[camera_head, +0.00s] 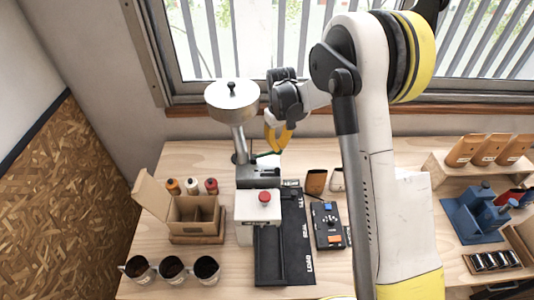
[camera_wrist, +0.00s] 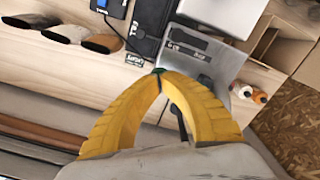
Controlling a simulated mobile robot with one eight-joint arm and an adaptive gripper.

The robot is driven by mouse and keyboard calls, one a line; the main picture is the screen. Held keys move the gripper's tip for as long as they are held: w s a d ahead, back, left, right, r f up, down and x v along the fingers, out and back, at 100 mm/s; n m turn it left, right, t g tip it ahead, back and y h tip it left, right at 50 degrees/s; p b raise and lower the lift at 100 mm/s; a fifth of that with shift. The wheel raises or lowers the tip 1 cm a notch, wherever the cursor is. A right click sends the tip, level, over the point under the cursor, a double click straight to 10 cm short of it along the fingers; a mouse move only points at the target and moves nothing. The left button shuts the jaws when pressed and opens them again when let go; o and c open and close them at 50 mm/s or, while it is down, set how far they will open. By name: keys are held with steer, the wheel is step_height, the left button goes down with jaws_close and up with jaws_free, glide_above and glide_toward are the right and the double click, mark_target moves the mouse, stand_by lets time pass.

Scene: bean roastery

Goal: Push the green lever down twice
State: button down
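A machine with a steel hopper (camera_head: 232,100) on a column stands at the back of the table. A thin dark lever arm (camera_head: 264,155) reaches right from its column, beside my gripper. In the wrist view, a small dark green piece (camera_wrist: 158,71) shows at my fingertips; it looks like the lever's end, mostly hidden. My gripper (camera_head: 275,150) points down with yellow fingers just right of the column. In the wrist view its fingertips (camera_wrist: 160,74) meet in an arch. A dark rod (camera_wrist: 181,122) shows between the fingers. I cannot tell whether they touch the lever.
A white box with a red button (camera_head: 264,197) and a black labelled mat (camera_head: 298,240) lie in front. A cardboard box (camera_head: 195,218) and several cups (camera_head: 206,269) are at left. A control box (camera_head: 327,224) and a blue holder (camera_head: 475,216) are at right.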

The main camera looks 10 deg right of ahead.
steer(key=shift+f+b, duration=1.3)
steer(key=shift+f, duration=0.3)
steer(key=shift+r, duration=0.1)
steer(key=shift+r+p, duration=1.25)
steer(key=shift+r, duration=1.75)
